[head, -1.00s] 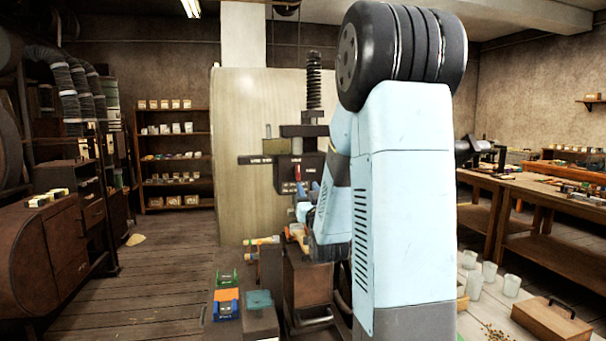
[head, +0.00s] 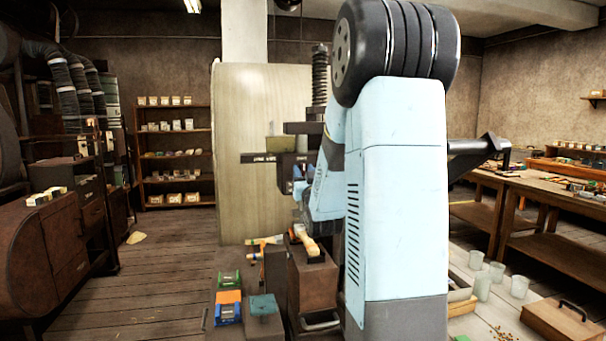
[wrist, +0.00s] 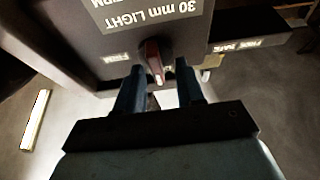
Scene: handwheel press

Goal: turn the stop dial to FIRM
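The stop dial (wrist: 153,58) is a dark red knob with a pale tip on the dark press head, seen upside down in the wrist view. Its pale tip points down in the picture, near a small partly hidden label. The FIRM label (wrist: 110,58) is to the left of the dial. A larger plate (wrist: 150,12) reads "30 mm LIGHT". My gripper (wrist: 158,76) is open, with one finger on each side of the dial's lower end; I cannot tell whether either touches it. In the head view my arm hides the dial and most of my gripper.
A dark bar with a white label (wrist: 240,46) sticks out right of the press head in the wrist view. In the head view, a block with a wooden-handled tool (head: 306,243) and small coloured boxes (head: 228,306) stand below the press. A workbench (head: 545,205) is at right.

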